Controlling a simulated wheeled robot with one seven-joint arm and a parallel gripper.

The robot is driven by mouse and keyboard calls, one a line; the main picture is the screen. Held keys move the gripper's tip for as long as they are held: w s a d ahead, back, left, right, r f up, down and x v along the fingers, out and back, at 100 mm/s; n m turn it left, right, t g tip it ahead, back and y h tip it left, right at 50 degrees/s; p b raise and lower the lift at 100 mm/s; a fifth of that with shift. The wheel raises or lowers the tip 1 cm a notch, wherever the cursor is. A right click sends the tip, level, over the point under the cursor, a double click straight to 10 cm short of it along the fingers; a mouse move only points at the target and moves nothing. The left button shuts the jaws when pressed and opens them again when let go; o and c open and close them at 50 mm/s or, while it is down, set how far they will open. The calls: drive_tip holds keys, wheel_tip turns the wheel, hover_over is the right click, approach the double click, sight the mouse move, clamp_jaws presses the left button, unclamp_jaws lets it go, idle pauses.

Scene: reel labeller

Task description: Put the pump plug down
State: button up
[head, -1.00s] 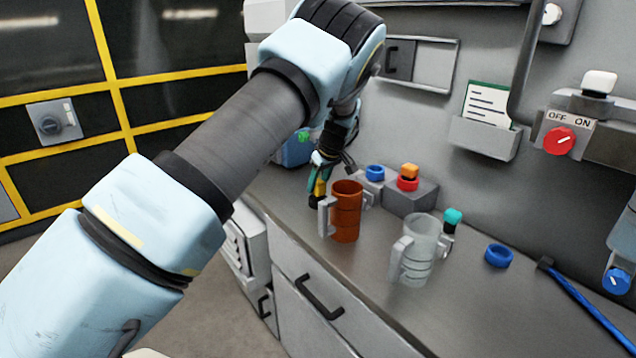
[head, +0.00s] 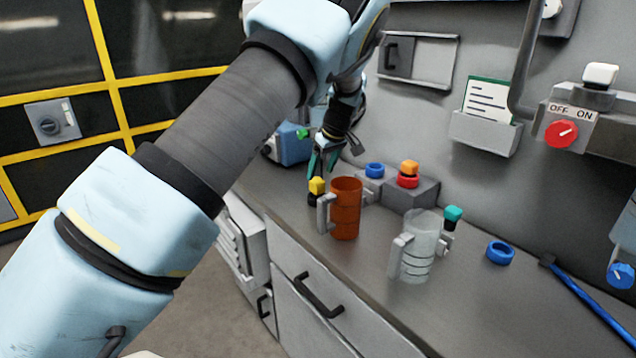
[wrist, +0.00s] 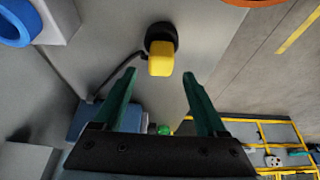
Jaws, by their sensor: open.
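The pump plug (head: 317,186), a yellow block on a black round base, stands upright on the bench just left of the orange-brown jug (head: 345,208). It also shows in the wrist view (wrist: 160,62), with a dark cable running from it. My gripper (head: 323,166) is open and empty just above the plug. In the wrist view, the two green fingertips (wrist: 159,77) are spread apart, and the plug shows beyond them, clear of both. The blue pump box (head: 294,148) stands at the back left of the bench.
A clear jug (head: 418,248), a teal-topped plug (head: 452,216) and a loose blue ring (head: 499,252) stand to the right. The bench's front edge lies close to the plug.

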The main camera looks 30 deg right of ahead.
drive_tip(key=b+v, duration=0.2)
drive_tip(key=v, duration=0.5)
drive_tip(key=w+a+f+g, duration=0.2)
drive_tip(key=a+g, duration=0.1)
drive_tip(key=a, duration=2.4)
drive_tip(key=s+a+f+m+h, duration=0.1)
drive_tip(key=s+a+m, duration=0.2)
drive_tip(key=s+a, duration=1.4)
drive_tip(key=shift+a+f+p, duration=0.2)
drive_tip(key=shift+a+p, duration=0.1)
drive_tip(key=shift+a, duration=0.55)
drive_tip(key=shift+c, duration=0.2)
